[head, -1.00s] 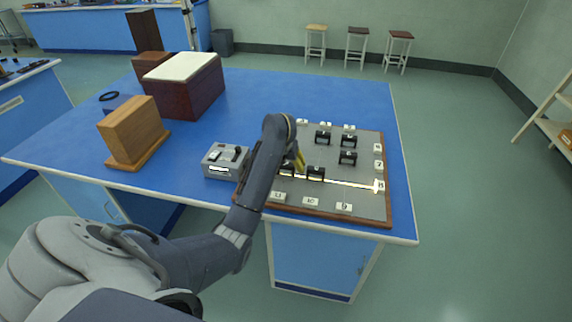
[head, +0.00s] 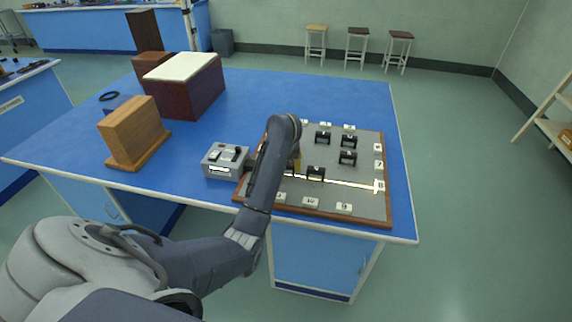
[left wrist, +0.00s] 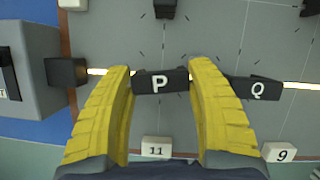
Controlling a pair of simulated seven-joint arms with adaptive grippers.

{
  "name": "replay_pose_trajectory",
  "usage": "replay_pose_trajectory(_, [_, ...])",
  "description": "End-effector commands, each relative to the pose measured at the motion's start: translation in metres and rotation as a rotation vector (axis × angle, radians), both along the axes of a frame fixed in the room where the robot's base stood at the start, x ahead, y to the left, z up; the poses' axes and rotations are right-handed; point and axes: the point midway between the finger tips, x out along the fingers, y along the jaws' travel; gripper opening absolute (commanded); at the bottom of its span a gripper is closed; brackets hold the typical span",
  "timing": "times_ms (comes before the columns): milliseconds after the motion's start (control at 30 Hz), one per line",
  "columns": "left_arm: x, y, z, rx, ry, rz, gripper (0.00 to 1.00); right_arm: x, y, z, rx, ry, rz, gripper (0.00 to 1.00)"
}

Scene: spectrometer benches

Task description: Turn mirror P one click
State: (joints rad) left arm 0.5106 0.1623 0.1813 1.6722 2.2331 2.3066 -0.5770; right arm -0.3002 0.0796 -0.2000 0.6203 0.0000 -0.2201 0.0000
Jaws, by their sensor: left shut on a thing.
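Mirror P (left wrist: 158,83) is a small black block with a white P on top, in the middle of the left wrist view. My left gripper (left wrist: 162,72) is shut on it, with a yellow finger on each side. In the head view my left arm hides most of mirror P, and a bit of yellow finger (head: 297,165) shows beside the arm. Mirror Q (left wrist: 254,90) stands just right of the right finger, apart from P; it also shows in the head view (head: 316,173). My right gripper is in neither view.
The grey board (head: 330,150) has a wooden rim, several black mirrors and numbered tags. A bright beam (head: 345,182) runs to tag 8 (head: 380,186). A grey switch box (head: 224,162) stands left of the board. A brown wooden block (head: 133,130) is farther left.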

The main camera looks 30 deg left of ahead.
Motion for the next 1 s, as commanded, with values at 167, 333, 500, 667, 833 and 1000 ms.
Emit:
replay_pose_trajectory(167, [0.0005, -0.0022, -0.0005, -0.004, 0.0, 0.148, 0.28, 0.0001, -0.0001, 0.0, 0.0, 0.0, 0.0, 0.44])
replay_pose_trajectory(333, [0.0005, -0.0024, -0.0008, -0.003, 0.002, 0.29, 0.28, 0.0001, -0.0001, 0.0, 0.0, 0.0, 0.0, 0.44])
replay_pose_trajectory(500, [0.0003, -0.0019, -0.0009, -0.003, 0.002, 0.417, 0.28, 0.0002, -0.0002, 0.0, 0.0, 0.0, 0.0, 0.44])
replay_pose_trajectory(667, [0.0004, -0.0015, -0.0006, -0.002, 0.001, 0.51, 0.28, 0.0002, -0.0002, 0.0, 0.0, 0.0, 0.0, 0.44])
replay_pose_trajectory(833, [-0.0001, -0.0008, -0.001, -0.001, 0.002, 0.579, 0.28, 0.0002, -0.0002, 0.0, 0.0, 0.0, 0.0, 0.44])
replay_pose_trajectory(1000, [0.0, -0.0005, -0.0007, -0.001, 0.002, 0.616, 0.28, 0.0002, -0.0002, 0.0, 0.0, 0.0, 0.0, 0.44])
